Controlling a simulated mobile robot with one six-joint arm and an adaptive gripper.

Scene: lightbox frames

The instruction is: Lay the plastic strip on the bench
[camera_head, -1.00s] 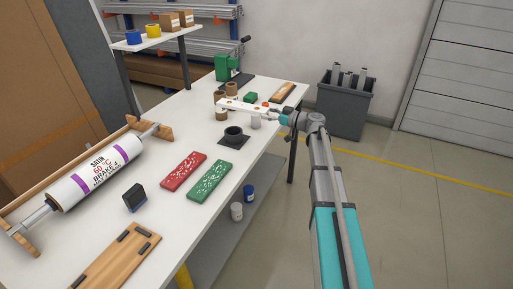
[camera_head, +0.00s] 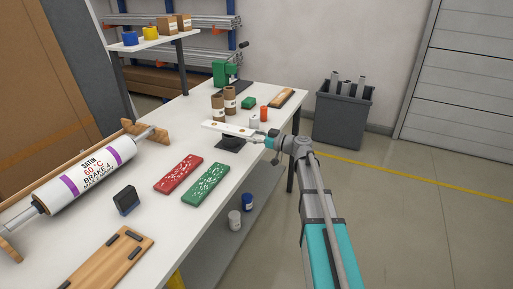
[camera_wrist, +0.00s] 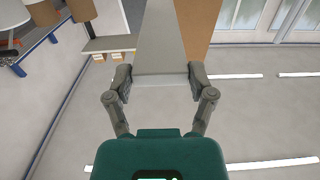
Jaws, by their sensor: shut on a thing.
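The plastic strip (camera_head: 226,128) is a long, flat white piece with small marks on it. My gripper (camera_head: 266,139) is shut on its right end, and the strip reaches out to the left over the bench (camera_head: 160,228). In the wrist view the strip (camera_wrist: 162,45) looks grey and runs away from between the fingertips of my gripper (camera_wrist: 161,82).
Brown jars (camera_head: 230,98), a white cup (camera_head: 254,121) and an orange one (camera_head: 264,113) stand behind the strip. Red (camera_head: 178,173) and green (camera_head: 205,184) speckled boards lie nearer. The bench's near middle has bare room. A grey bin (camera_head: 342,115) stands at right.

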